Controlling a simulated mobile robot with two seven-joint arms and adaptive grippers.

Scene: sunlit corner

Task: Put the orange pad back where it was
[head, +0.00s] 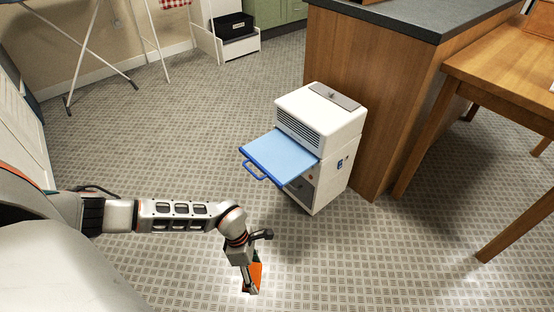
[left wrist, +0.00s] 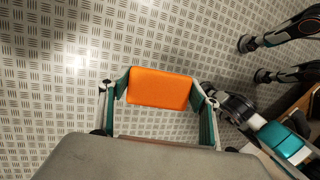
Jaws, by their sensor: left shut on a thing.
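The orange pad (head: 256,274) is between the fingers of my left gripper (head: 250,282), above the patterned floor at the bottom centre of the head view. In the left wrist view the pad (left wrist: 160,88) is a rounded orange rectangle. My left gripper (left wrist: 160,95) has one teal-sided finger at each side edge of it and is shut on it. The pad's far face is hidden. My right gripper cannot be made out in either view.
A white cabinet (head: 335,125) stands right of centre, with a light blue panel (head: 280,155) sticking out, blue handle in front. Behind it is a wooden counter (head: 385,100). A wooden table (head: 500,70) stands at right. A drying rack (head: 100,45) stands at far left. Floor between is clear.

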